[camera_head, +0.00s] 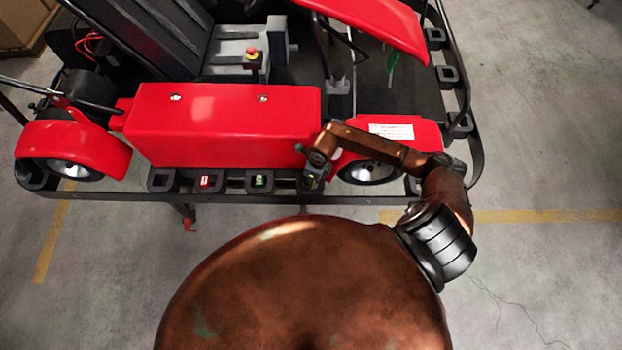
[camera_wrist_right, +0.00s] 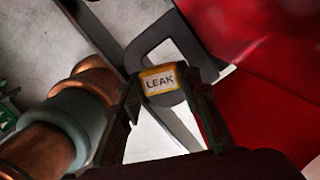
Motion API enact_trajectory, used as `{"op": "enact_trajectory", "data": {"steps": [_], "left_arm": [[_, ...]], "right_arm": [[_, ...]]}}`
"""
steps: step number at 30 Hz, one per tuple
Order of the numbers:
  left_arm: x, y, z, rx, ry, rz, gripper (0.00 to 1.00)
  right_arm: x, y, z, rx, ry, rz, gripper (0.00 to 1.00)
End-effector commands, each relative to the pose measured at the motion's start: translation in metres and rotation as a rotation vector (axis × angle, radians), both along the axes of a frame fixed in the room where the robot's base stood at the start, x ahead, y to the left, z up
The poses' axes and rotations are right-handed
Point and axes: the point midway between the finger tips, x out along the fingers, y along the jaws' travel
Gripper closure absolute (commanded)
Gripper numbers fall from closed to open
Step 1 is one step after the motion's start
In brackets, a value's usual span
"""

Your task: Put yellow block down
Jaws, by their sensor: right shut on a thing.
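The yellow block (camera_wrist_right: 161,83), with a "LEAK" label on its white face, is between the fingers of my right gripper in the right wrist view. My right gripper (camera_head: 312,180) is shut on it, over the dark rail (camera_head: 230,194) along the near side of the kart stand. The block is hidden by the gripper in the head view. In the wrist view a dark square holder (camera_wrist_right: 142,47) with an opening lies just beyond the block. I cannot tell whether the block touches it. My left gripper is not in view.
A red block (camera_head: 204,181) and a green block (camera_head: 259,180) sit in holders to the left of my right gripper. An empty-looking holder (camera_head: 163,181) is further left. The red kart side panel (camera_head: 225,125) and front fender (camera_head: 395,130) stand close behind the rail.

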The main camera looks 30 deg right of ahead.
Motion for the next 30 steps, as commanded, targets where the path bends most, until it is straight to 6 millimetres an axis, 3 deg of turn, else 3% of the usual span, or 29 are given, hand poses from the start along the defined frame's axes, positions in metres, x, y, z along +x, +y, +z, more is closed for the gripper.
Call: {"op": "enact_trajectory", "data": {"steps": [3,14,15,21,30], "left_arm": [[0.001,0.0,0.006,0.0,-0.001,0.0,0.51],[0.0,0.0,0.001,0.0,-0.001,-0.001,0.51],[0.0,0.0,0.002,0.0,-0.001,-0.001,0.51],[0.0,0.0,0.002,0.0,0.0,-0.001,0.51],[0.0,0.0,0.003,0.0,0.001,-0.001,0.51]], "right_arm": [[0.001,0.0,-0.007,0.001,-0.001,-0.001,0.85],[0.001,0.0,-0.013,-0.001,-0.002,0.0,0.85],[0.001,0.0,-0.012,-0.001,-0.002,0.0,0.66],[0.001,0.0,-0.011,-0.001,-0.002,0.0,0.53],[0.001,0.0,-0.011,0.0,-0.001,0.0,0.51]]}}
